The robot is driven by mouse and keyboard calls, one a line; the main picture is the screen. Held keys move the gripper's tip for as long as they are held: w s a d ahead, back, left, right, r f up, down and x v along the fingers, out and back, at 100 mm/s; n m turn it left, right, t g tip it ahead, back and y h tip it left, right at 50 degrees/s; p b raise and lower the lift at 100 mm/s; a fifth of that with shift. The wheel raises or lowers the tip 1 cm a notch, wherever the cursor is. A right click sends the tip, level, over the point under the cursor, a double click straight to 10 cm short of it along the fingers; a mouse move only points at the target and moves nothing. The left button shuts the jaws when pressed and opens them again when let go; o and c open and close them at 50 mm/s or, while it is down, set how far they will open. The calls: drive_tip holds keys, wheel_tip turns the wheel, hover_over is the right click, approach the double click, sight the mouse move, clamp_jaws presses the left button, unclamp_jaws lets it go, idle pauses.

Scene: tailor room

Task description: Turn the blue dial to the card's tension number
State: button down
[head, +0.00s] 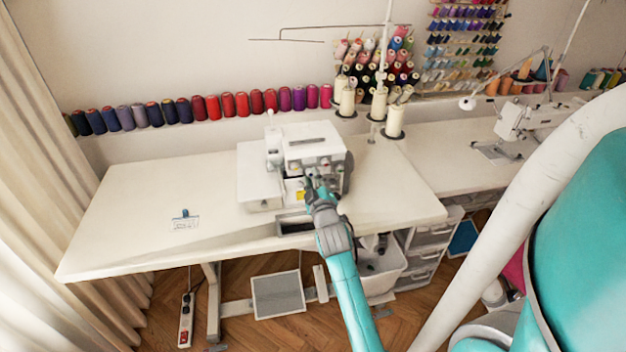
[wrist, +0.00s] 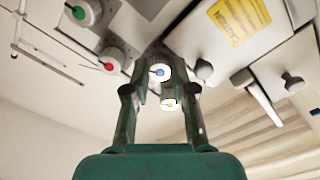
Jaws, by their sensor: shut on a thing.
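The white overlock machine (head: 262,188) stands on the table, and my gripper (head: 312,186) is at its front. In the wrist view, my gripper (wrist: 160,76) has its two fingers on either side of the blue dial (wrist: 160,70) and is shut on it. A yellow-marked dial (wrist: 170,104) shows just beyond. A green-marked dial (wrist: 82,13) and a red-marked dial (wrist: 108,66) are to the left. The dial's number is not readable. The card (head: 184,223) with a blue clip lies on the table at left; its number is too small to read.
A yellow caution label (wrist: 238,20) is on the machine beside the dials. Thread cones (head: 394,122) stand behind the machine. A recessed tray (head: 296,226) is at the table's front edge. A sewing machine (head: 530,118) is at right. The table's left part is mostly clear.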

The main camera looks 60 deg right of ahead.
idle(0.3)
drive_tip(key=c, duration=1.2)
unclamp_jaws()
drive_tip(key=shift+a, duration=0.1)
drive_tip(key=v, duration=1.2)
drive_tip(key=shift+w, duration=0.1)
